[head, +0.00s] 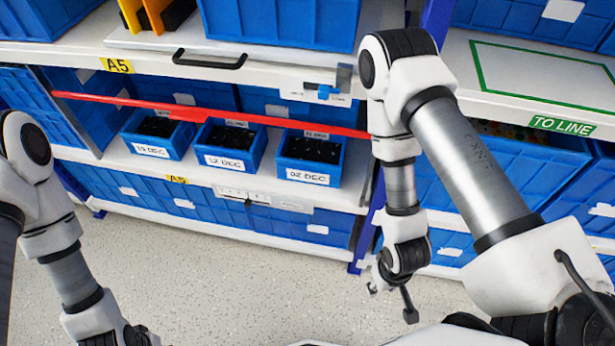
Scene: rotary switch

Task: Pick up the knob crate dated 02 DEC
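The knob crate labelled 02 DEC (308,177) is a small open blue box with dark contents, rightmost of three on the middle shelf. A red bar (215,116) runs across the shelf opening, at the height of the crates' back rims in this view. My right gripper (391,298) hangs in front of the rack, right of and below this crate and apart from it.
Crates labelled 12 DEC (225,162) and apparently 19 DEC (150,150) stand to the left. The speckled floor (230,275) before the rack is clear.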

